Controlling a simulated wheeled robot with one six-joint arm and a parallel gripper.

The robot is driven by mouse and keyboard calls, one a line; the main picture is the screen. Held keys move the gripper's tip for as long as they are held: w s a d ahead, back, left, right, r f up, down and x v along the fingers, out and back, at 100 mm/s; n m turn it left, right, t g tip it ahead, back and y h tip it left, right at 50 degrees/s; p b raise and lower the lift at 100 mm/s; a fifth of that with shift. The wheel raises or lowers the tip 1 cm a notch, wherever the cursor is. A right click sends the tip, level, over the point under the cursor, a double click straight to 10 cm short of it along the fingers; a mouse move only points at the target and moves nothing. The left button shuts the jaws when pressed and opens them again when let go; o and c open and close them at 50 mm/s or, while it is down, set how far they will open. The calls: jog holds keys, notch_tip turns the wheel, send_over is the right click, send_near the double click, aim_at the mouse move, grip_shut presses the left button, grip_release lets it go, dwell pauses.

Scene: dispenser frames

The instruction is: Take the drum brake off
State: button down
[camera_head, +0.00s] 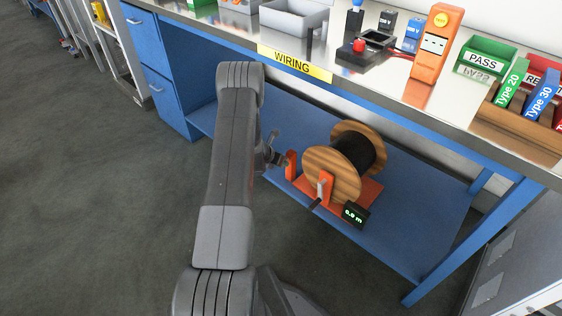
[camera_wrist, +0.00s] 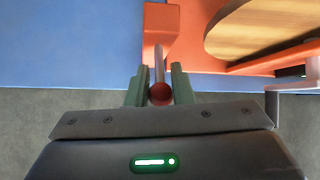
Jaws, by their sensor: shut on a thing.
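The cable drum (camera_head: 358,152) has wooden flanges and dark cable and sits on an orange stand (camera_head: 368,192) on the blue lower shelf. The brake lever (camera_wrist: 158,62) is a thin grey rod with a round red knob (camera_wrist: 160,95), rising from an orange block (camera_wrist: 161,28) beside the drum's flange (camera_wrist: 262,27). My gripper (camera_wrist: 158,80) is shut on the brake lever, one finger on each side near the knob. In the head view my gripper (camera_head: 274,154) is left of the drum, close to the orange block (camera_head: 291,165); my arm hides part of that area.
A crank handle (camera_wrist: 296,86) sticks out right of my gripper. A small display (camera_head: 355,215) reads 0.0 m. The steel worktop (camera_head: 400,91) with the WIRING label (camera_head: 294,65) overhangs the shelf (camera_head: 420,222). The floor (camera_head: 110,215) at left is clear.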

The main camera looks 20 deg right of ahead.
jog(key=c, duration=1.3)
grip_release()
jog(key=p+v, duration=0.2)
jog(key=v, duration=1.1)
jog(key=shift+s+a+r, duration=0.1)
jog(key=shift+a+r, duration=0.1)
jog(key=shift+r, duration=0.05)
jog(key=b+x, duration=0.2)
jog(key=x, duration=1.2)
jog(key=shift+a, duration=0.1)
